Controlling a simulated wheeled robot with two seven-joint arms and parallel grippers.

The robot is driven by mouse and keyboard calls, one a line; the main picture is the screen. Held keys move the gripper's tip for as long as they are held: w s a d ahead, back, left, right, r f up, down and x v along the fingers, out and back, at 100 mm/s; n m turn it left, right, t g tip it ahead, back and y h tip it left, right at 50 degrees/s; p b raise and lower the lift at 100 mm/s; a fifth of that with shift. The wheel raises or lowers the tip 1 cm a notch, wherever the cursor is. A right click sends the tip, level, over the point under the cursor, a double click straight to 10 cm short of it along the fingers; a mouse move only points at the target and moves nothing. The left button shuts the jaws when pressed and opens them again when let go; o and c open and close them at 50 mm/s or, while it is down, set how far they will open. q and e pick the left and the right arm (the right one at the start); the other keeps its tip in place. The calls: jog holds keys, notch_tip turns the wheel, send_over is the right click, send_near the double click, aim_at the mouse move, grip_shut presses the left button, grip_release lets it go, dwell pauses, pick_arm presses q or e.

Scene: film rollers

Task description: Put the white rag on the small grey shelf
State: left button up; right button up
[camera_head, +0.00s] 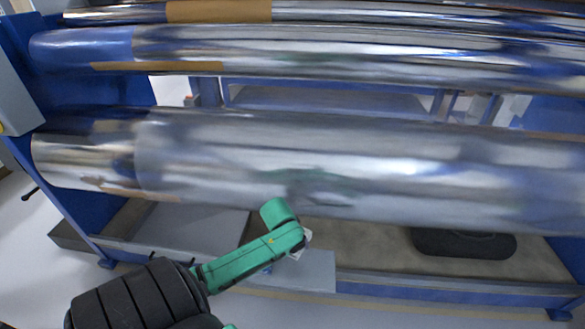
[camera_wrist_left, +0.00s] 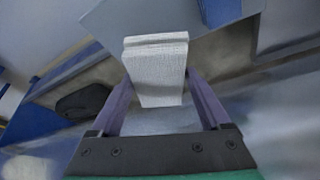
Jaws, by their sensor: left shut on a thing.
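The white rag (camera_wrist_left: 158,68) is a folded, textured block between the two fingers of my left gripper (camera_wrist_left: 158,85), which is shut on it. In the head view, my green left arm reaches in from the lower left. My left gripper (camera_head: 300,243) is mostly hidden by its own wrist, with only a little of the white rag (camera_head: 306,236) showing. The small grey shelf (camera_head: 312,272) is a flat light plate at the machine's front lower beam, below and beside the gripper. In the wrist view the grey shelf (camera_wrist_left: 112,20) lies behind the rag, which appears apart from it. My right gripper is out of view.
A large shiny roller (camera_head: 380,165) spans the view just above my left gripper, with more rollers behind. A blue side frame (camera_head: 75,215) stands at the left. A black pad (camera_head: 465,243) lies on the machine's floor to the right. A blue front beam (camera_head: 450,288) runs along the bottom.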

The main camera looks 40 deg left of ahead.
aim_at(297, 264)
pick_arm(q)
notch_tip(297, 264, down, 13)
jog(key=b, duration=0.2)
jog(key=shift+f+b, duration=0.1)
jog(key=shift+b, duration=0.3)
jog(key=o, duration=1.2)
jog(key=shift+r, duration=0.2)
jog(key=p+v, duration=0.4)
jog(key=v, duration=0.8)
jog(key=shift+f, duration=0.1)
